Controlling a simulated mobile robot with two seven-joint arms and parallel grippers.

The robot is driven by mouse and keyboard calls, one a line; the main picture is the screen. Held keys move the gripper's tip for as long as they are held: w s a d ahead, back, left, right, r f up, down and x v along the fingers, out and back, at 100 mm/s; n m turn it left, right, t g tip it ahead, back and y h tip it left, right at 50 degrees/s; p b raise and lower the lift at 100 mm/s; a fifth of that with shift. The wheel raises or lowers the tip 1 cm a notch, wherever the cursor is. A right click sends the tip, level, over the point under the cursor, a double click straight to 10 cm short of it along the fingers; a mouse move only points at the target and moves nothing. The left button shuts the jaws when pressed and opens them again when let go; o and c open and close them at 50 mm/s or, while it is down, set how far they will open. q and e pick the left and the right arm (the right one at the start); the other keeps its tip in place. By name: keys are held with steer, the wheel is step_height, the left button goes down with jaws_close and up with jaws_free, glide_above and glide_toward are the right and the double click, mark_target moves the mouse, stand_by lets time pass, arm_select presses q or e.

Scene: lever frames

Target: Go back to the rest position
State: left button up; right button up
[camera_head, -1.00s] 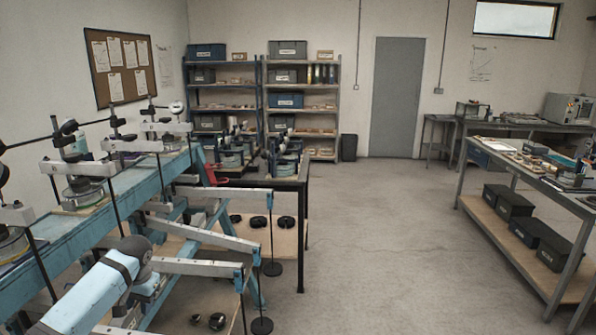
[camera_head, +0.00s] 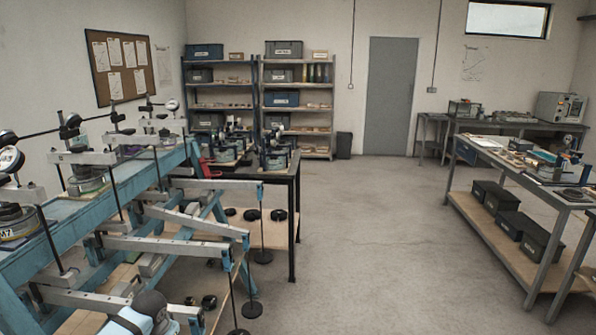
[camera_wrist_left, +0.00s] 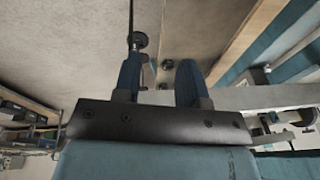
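My left arm (camera_head: 145,315) shows only as a blue and dark piece at the bottom left of the head view, low in front of the lever beams. Its gripper is out of that view. In the left wrist view my left gripper (camera_wrist_left: 160,82) has two blue fingers apart with a gap between them. No held object shows in the gap. A thin dark rod with a round knob (camera_wrist_left: 139,40) shows by the left finger; I cannot tell whether they touch. My right arm and gripper are in neither view.
A blue bench (camera_head: 95,215) with lever frames fills the left, its grey beams (camera_head: 175,243) and hanging weights (camera_head: 251,309) jutting toward the aisle. A dark table (camera_head: 292,235) stands behind. Benches with a lower shelf (camera_head: 475,215) stand at right. The floor (camera_head: 360,240) between is clear.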

arm_select(q)
steer(key=s+d+f+m+t+h, duration=0.1)
steer(key=s+d+f+t+h, duration=0.1)
steer(key=s+d+f, duration=0.55)
steer(key=s+d+f+t+h, duration=0.1)
steer(key=s+d+f+t, duration=0.2)
steer(key=s, duration=0.7)
steer(key=s+d+r+t, duration=0.1)
steer(key=s+d+t, duration=0.1)
steer(key=s, duration=0.5)
steer(key=s+d+r+t+h+p, duration=0.1)
steer(key=s+d+r, duration=0.1)
steer(key=s, duration=0.6)
steer(key=shift+r+t, duration=0.3)
steer(key=shift+t, duration=0.1)
